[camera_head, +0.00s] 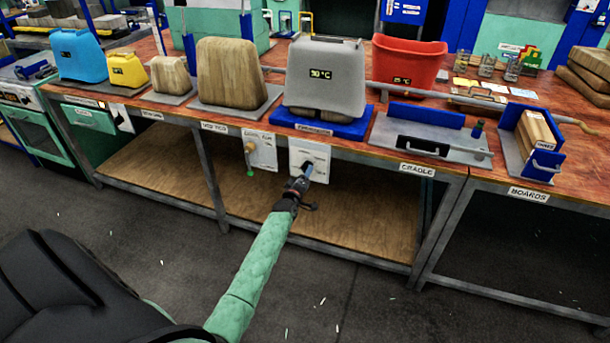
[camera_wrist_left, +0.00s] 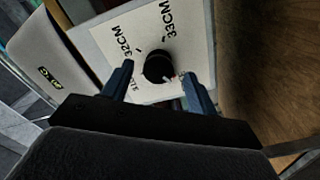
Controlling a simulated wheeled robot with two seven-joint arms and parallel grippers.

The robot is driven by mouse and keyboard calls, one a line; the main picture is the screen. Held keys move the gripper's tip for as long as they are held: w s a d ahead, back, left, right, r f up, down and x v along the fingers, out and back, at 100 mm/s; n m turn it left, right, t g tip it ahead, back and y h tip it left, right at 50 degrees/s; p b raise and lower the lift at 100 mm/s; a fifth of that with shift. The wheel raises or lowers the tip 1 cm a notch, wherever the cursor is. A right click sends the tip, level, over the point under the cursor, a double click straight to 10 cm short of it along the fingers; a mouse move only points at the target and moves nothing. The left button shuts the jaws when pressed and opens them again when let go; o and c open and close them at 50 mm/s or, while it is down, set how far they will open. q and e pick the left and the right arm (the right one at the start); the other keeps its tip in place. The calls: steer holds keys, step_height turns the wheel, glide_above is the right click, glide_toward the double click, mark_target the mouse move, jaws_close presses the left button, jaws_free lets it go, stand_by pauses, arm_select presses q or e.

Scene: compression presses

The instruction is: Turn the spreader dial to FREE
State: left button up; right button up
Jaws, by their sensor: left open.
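The spreader dial is a black round knob (camera_wrist_left: 155,66) on a white panel (camera_wrist_left: 105,35) printed 33CM and 32CM, with a third label partly hidden. I cannot read FREE on it. In the head view the white panel (camera_head: 322,158) hangs from the bench's front edge, below the grey 90 °C block. My left gripper (camera_head: 306,173) is right at the panel and partly covers the dial. In the left wrist view my left gripper (camera_wrist_left: 158,74) is open, one blue finger on each side of the knob, with gaps visible. My right gripper is not in view.
A second panel (camera_head: 265,153) with a brass lever hangs to the left. Above are a grey block (camera_head: 325,75) on a blue base, a wooden block (camera_head: 228,70) and a red bin (camera_head: 408,60). The lower shelf (camera_head: 350,222) sits below the panel. Open floor lies in front.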

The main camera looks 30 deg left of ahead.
arm_select(q)
steer(key=v, duration=0.6)
steer(key=shift+s+b, duration=0.2)
steer(key=shift+b, duration=0.15)
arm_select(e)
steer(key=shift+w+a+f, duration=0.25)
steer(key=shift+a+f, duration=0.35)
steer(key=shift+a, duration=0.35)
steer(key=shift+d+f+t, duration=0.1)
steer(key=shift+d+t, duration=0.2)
